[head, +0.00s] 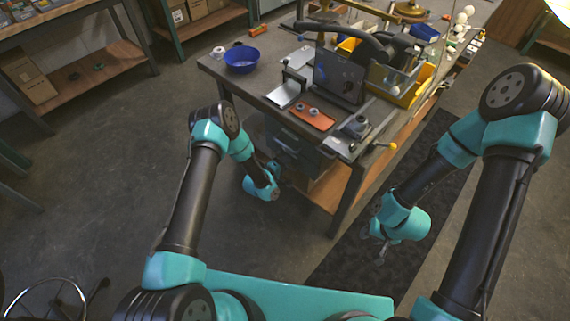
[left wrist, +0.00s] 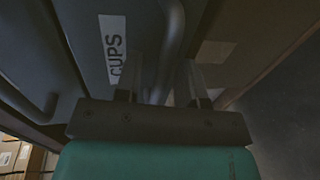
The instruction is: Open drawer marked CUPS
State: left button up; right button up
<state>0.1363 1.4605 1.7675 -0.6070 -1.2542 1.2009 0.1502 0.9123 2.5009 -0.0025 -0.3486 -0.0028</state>
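The drawer marked CUPS (left wrist: 88,28) shows as a dark front with a white label (left wrist: 115,48) in the left wrist view. Its curved bar handle (left wrist: 172,40) runs down beside the label. My left gripper (left wrist: 162,72) has its fingers apart, with the handle appearing between them; I cannot tell whether they touch it. In the head view, my left gripper (head: 273,170) is at the grey drawer unit (head: 298,150) under the bench, and the arm hides part of it. My right gripper (head: 382,250) hangs low right of the bench, empty; its fingers are too small to judge.
The bench top (head: 235,83) carries a blue bowl (head: 242,60), an orange plate (head: 312,117), and yellow bins (head: 412,90). Another handle (left wrist: 30,105) shows at left in the left wrist view. A bench leg (head: 346,200) stands between my arms. The floor left of the bench is clear.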

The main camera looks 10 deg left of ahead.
pick_arm(q)
grip_shut()
dwell(0.3)
dwell(0.3)
